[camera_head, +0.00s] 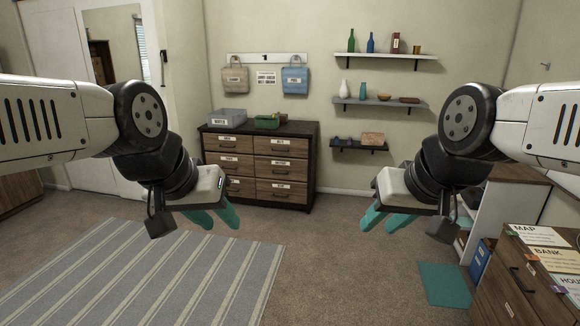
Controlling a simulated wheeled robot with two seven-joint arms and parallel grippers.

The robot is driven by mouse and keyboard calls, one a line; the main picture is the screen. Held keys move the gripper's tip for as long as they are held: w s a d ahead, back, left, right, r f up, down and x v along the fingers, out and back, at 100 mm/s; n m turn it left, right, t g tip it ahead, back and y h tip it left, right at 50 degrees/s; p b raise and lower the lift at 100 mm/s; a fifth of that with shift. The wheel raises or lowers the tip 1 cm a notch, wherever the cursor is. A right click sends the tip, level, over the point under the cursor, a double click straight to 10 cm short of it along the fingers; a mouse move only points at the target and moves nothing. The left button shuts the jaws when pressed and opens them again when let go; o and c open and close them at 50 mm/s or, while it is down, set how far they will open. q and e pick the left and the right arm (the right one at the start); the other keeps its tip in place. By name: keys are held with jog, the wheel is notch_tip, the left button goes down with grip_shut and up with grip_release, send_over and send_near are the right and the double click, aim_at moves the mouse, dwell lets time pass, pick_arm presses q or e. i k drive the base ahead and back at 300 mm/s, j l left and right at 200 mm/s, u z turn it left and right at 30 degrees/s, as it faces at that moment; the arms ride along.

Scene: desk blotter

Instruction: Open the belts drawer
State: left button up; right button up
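A dark wooden dresser (314,160) stands against the far wall, with two columns of light brown drawers. Each drawer front carries a small white label. The labels are too small to read, so I cannot tell which is the belts drawer. All the drawers look closed. Part of the lower left drawer (240,187) is near my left gripper in the picture. My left gripper (214,220) has teal fingers apart and is empty, well in front of the dresser. My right gripper (385,220) is also open and empty, to the right of the dresser in the picture.
A grey bin (228,116) and a green box (267,122) sit on the dresser. Shelves (380,103) hang to its right. A striped rug (150,280) lies at left. A nearer cabinet (510,285) stands at lower right. Open carpet lies before the dresser.

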aim_at(294, 147)
jog(key=i+l+u, duration=0.1)
jog(key=i+u, duration=0.4)
jog(key=i, duration=2.5)
jog(key=i+l+u, duration=0.15)
jog(key=i, duration=0.6)
jog(key=i+l, duration=0.1)
jog(key=i, duration=0.7)
jog(key=j+u, duration=0.05)
